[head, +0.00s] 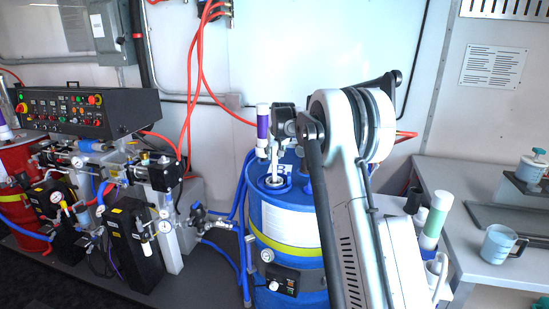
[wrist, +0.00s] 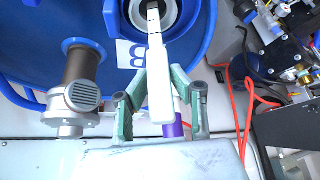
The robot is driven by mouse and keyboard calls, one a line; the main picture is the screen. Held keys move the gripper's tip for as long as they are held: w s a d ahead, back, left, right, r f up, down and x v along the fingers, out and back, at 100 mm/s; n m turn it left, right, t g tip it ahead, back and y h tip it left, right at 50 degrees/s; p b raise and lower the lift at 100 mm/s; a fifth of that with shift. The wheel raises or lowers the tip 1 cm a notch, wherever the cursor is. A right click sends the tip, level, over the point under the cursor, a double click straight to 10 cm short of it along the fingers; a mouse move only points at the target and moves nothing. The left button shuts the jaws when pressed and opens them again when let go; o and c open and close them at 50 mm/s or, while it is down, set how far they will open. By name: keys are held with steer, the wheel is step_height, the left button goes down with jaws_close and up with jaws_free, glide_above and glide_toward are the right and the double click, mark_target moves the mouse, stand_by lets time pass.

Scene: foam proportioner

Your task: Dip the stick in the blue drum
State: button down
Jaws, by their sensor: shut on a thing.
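The blue drum (head: 285,220), with a yellow band, stands in the middle of the head view. Its blue top (wrist: 105,25), marked with a "B", fills the upper left of the wrist view. My gripper (wrist: 160,78) is shut on the white stick (wrist: 160,100), with a finger on each side of it. The stick points away from me, and its far end lines up with the round opening (wrist: 143,12) in the drum top. The far end appears to be inside the opening; how deep is not clear. In the head view my arm hides part of the drum.
A grey pipe fitting (wrist: 78,95) rises from the drum top beside the opening. Pumps and a control panel (head: 85,110) are left. A bench with a jug (head: 498,243) is right. Red hoses hang behind.

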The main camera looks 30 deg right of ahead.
step_height(320, 180, up, 24)
steer(key=p, duration=1.1)
steer(key=shift+p, duration=0.35)
stand_by(0.9)
stand_by(0.4)
